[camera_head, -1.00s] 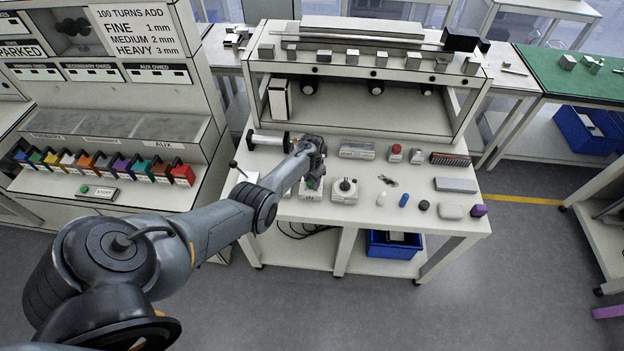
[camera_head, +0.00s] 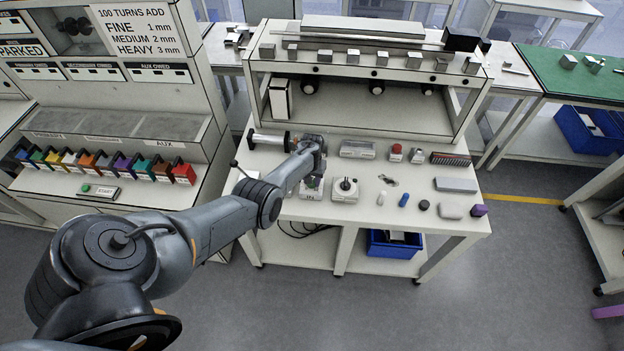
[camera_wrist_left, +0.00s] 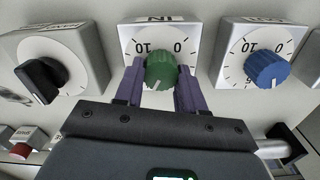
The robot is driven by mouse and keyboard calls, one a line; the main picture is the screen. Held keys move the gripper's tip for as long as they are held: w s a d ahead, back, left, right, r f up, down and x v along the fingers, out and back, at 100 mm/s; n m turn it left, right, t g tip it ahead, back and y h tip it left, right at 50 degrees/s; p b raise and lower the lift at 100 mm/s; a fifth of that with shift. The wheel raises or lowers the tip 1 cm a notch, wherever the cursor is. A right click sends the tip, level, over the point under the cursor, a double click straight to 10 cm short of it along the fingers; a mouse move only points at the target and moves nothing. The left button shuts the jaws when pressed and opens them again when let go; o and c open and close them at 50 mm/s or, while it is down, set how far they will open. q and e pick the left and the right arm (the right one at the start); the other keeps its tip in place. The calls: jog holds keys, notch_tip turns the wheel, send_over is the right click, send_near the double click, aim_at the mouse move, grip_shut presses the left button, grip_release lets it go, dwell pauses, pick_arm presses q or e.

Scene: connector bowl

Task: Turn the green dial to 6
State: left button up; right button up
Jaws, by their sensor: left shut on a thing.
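The green dial (camera_wrist_left: 162,71) sits on a white box with a printed scale (camera_wrist_left: 127,34). In the left wrist view the box appears upside down, with 0 at right and 10 at left.
In the wrist view a black knob (camera_wrist_left: 40,80) on a grey box stands at left and a blue dial (camera_wrist_left: 265,68) at right, both close to the gripper. In the head view a white box with a black joystick (camera_head: 345,188) and several small objects occupy the bench to the right.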

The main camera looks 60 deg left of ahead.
pick_arm(q)
jog(key=o, duration=1.1)
jog(key=shift+c, duration=0.2)
jog(key=shift+r+p, duration=0.3)
jog(key=shift+r, duration=0.15)
notch_tip(320, 180, up, 9)
jog(key=p, duration=0.3)
jog(key=shift+f, duration=0.2)
jog(key=shift+r, duration=0.7)
